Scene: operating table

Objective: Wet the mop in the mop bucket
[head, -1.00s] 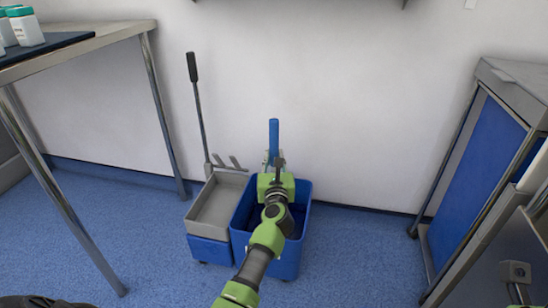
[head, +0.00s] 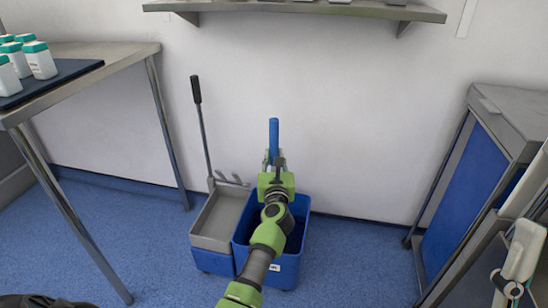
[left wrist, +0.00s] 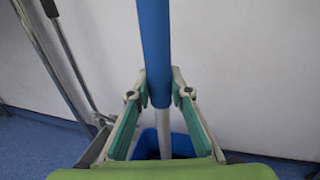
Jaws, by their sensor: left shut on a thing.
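The mop shows in the head view as an upright blue handle (head: 273,135) above the blue mop bucket (head: 289,268). In the left wrist view the blue handle (left wrist: 155,40) gives way to a pale shaft (left wrist: 165,135) that runs down toward the blue bucket (left wrist: 180,145). The mop head is hidden. My left gripper (head: 274,163) is above the bucket, shut on the handle; its fingers also show in the left wrist view (left wrist: 159,98), one on each side of the handle.
A grey wringer tray (head: 220,218) with an upright lever (head: 203,135) is attached left of the bucket. A metal table (head: 110,65) stands at left, a blue-sided cabinet (head: 470,185) at right. A wall shelf (head: 300,10) is above. Floor between table and bucket is clear.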

